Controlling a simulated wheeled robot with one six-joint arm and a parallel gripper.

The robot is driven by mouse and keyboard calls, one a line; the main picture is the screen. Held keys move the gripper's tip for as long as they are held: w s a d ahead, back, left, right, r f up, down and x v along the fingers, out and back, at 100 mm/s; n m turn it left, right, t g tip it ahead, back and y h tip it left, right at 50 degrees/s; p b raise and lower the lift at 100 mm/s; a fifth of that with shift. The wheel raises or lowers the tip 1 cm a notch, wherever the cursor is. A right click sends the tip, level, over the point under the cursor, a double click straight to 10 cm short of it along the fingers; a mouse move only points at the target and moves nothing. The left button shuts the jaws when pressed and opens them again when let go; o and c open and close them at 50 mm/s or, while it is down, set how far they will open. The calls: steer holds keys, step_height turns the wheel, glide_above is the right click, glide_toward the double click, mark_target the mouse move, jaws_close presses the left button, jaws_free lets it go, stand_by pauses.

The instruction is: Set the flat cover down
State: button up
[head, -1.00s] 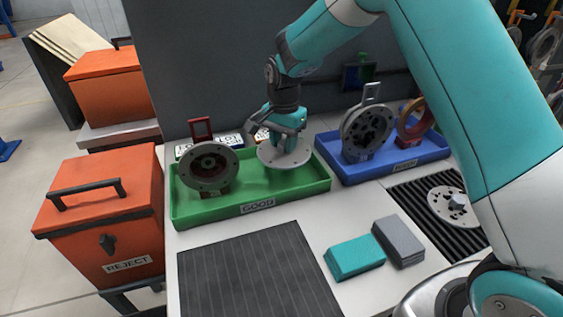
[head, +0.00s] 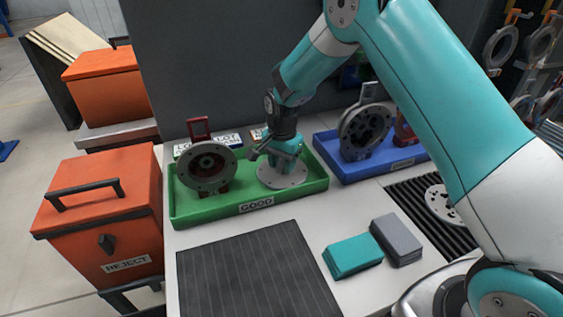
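The flat cover (head: 270,182) is a grey disc with small holes round its rim. It lies level in the right part of the green tray (head: 230,211) labelled GOOD and appears to touch the tray floor. My gripper (head: 286,168) points down over the middle of the cover, its fingers close together at the centre. It looks shut on the cover's middle, though the exact grip point is hidden by the fingers.
A grey round part (head: 208,167) stands upright at the left of the green tray, close to the cover. A blue tray (head: 379,172) with upright parts is to the right. Teal (head: 352,256) and grey (head: 396,240) blocks lie in front. An orange REJECT bin (head: 105,220) stands left.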

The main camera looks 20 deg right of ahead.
mark_target(282, 164)
steer(key=shift+o, duration=1.3)
steer(key=shift+r, duration=0.1)
step_height(282, 164, up, 12)
steer(key=s+a+r+n+y, duration=0.1)
steer(key=s+a+r+n, duration=0.1)
steer(key=s+r+n, duration=0.3)
steer(key=s+a+r+n+y, duration=0.1)
steer(key=s+n, duration=0.5)
steer(key=s, duration=0.8)
steer(key=s+a+r+n+y, duration=0.2)
steer(key=s+n, duration=0.4)
steer(key=s, duration=0.8)
steer(key=shift+a+r+n+b, duration=0.4)
steer(key=shift+a+r, duration=0.2)
steer(key=shift+r, duration=0.3)
steer(key=shift+c, duration=0.3)
